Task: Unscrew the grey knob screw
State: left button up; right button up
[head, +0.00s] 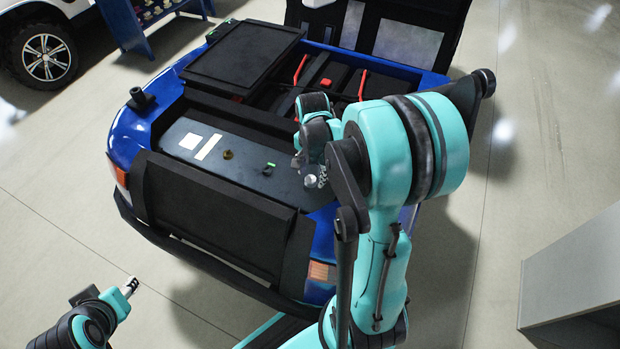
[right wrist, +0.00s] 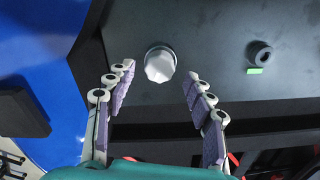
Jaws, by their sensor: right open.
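The grey knob screw (right wrist: 159,65) stands on the dark panel (right wrist: 215,30) and looks light grey and faceted in the right wrist view. In the head view the knob (head: 311,181) shows at the panel's right end, just below my right gripper (head: 309,168). In the right wrist view my right gripper (right wrist: 160,73) is open, with one finger on each side of the knob in the picture. Gaps show between the fingers and the knob, and nothing is held. My left gripper (head: 129,287) is low at the left, away from the vehicle; its jaws are too small to read.
A black post with a green tag (right wrist: 260,54) stands beside the knob. The panel also bears a brass-coloured cap (head: 228,155) and white labels (head: 208,147). A black flat cover (head: 243,55) and red-handled parts (head: 300,69) lie behind.

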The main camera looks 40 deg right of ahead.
aim_at(312, 176)
jog(key=shift+a, duration=0.4)
jog(key=m, duration=0.3)
jog(key=shift+w+d+m+p, duration=0.1)
jog(key=shift+d+m+p, duration=0.1)
jog(key=shift+m+p, duration=0.15)
jog(key=m, duration=0.4)
jog(key=shift+d+r, duration=0.1)
jog(key=shift+d, duration=0.1)
notch_tip(312, 176, up, 6)
jog(key=p, duration=0.5)
jog(key=shift+r, duration=0.15)
